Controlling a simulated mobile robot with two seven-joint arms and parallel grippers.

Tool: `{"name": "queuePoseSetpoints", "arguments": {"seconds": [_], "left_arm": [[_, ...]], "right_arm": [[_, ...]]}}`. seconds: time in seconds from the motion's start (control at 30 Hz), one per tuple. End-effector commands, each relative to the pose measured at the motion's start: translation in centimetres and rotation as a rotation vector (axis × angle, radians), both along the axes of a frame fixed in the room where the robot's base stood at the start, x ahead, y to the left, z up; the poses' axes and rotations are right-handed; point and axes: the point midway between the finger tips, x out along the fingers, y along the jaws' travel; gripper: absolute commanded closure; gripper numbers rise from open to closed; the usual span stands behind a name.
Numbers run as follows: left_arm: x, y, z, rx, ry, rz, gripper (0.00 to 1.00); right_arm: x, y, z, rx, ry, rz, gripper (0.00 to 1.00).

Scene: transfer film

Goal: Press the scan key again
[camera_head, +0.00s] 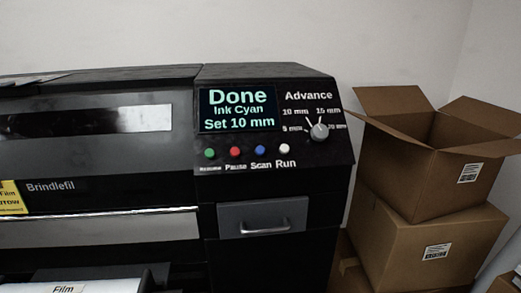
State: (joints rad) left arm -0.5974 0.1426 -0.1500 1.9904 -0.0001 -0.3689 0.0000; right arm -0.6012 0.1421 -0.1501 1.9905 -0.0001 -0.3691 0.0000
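The scan key (258,151) is a small blue round button on the printer's black control panel, above the label "Scan". A red key (235,152) labelled "Pause" is to its left and a white key (284,149) labelled "Run" to its right. The screen (238,109) above reads "Done", "Ink Cyan", "Set 10 mm". Nothing covers the scan key. I cannot tell whether it is pressed in. Neither of my grippers is in view.
A green key (210,153) sits at the row's left end. A grey Advance dial (319,132) is right of the screen. A grey drawer (262,217) with a handle is below. An open cardboard box (420,185) stands on another box (405,250) at right.

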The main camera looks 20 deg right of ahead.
Motion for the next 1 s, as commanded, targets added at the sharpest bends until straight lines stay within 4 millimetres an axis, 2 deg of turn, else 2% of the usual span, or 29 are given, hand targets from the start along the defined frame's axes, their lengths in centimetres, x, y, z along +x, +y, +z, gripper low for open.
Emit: {"name": "queuePoseSetpoints", "arguments": {"seconds": [0.03,0.2,0.27,1.0], "left_arm": [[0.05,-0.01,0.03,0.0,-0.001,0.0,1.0],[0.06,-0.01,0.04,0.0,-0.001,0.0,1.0],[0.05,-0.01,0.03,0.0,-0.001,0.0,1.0],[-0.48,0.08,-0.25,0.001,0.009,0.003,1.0]], "right_arm": [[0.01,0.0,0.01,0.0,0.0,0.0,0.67],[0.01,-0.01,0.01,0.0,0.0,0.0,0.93],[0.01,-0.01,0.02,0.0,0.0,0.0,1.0],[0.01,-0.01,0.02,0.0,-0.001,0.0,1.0]]}}
